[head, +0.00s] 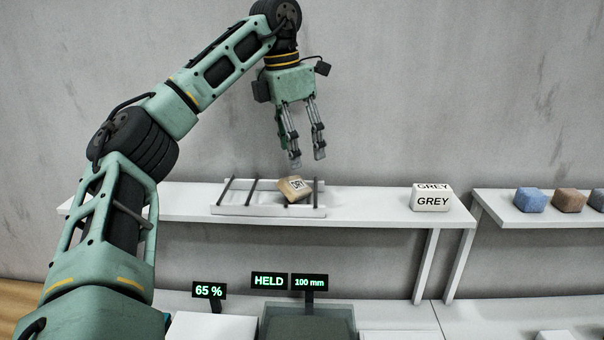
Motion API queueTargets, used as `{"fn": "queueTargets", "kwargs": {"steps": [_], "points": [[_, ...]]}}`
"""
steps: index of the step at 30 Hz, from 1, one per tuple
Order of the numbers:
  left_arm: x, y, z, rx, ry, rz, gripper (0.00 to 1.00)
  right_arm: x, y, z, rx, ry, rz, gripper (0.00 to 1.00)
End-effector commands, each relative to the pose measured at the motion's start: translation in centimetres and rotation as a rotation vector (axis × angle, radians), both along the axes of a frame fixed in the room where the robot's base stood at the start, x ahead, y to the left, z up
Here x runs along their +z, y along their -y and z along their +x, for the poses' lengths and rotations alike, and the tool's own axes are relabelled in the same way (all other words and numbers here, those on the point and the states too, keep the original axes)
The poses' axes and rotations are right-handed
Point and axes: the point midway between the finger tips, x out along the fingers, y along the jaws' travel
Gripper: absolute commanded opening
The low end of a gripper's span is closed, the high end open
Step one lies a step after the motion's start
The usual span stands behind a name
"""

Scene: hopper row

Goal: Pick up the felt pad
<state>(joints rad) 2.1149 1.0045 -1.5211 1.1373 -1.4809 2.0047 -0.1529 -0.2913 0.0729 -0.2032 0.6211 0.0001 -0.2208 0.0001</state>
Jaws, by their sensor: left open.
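A tan block labelled "DRY" (294,189) sits tilted in a low white rack with dark dividers (245,211) on the shelf. I cannot tell for sure whether this block is the felt pad; no other thing in view is marked as one. My left gripper (308,161) is open and empty, pointing down, a little above the block and slightly to its right. Its fingers are apart from the block. My right gripper is not in view.
A white box labelled "GREY" (431,198) stands on the shelf's right end (375,206). A second shelf at right holds a blue block (530,200), a brown block (570,200) and grey ones. Below are signs "65 %" (209,290), "HELD" (269,281), "100 mm" (309,282) and a translucent bin (308,322).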

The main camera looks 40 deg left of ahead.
Motion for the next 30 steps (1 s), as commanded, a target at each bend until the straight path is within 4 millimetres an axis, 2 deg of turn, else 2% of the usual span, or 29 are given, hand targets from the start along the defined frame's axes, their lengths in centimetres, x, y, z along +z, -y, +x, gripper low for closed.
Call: {"fn": "queueTargets", "kwargs": {"steps": [3,6,13,18,26,30], "points": [[-1.3,-0.1,-0.1,0.001,-0.007,0.004,0.65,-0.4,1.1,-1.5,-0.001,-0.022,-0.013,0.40],[-2.4,0.0,0.1,0.001,-0.006,0.004,0.65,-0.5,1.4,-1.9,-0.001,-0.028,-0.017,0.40],[-4.8,0.6,0.2,0.001,-0.006,0.004,0.65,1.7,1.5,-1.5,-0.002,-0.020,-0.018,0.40],[-7.0,0.7,0.5,0.002,-0.005,0.002,0.65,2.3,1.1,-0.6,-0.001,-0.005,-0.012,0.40],[-7.5,0.8,0.6,0.002,-0.003,0.002,0.65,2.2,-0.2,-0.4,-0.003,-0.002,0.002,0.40],[-7.5,0.8,0.6,0.002,-0.002,0.001,0.54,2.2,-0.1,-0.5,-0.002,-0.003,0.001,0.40]]}}
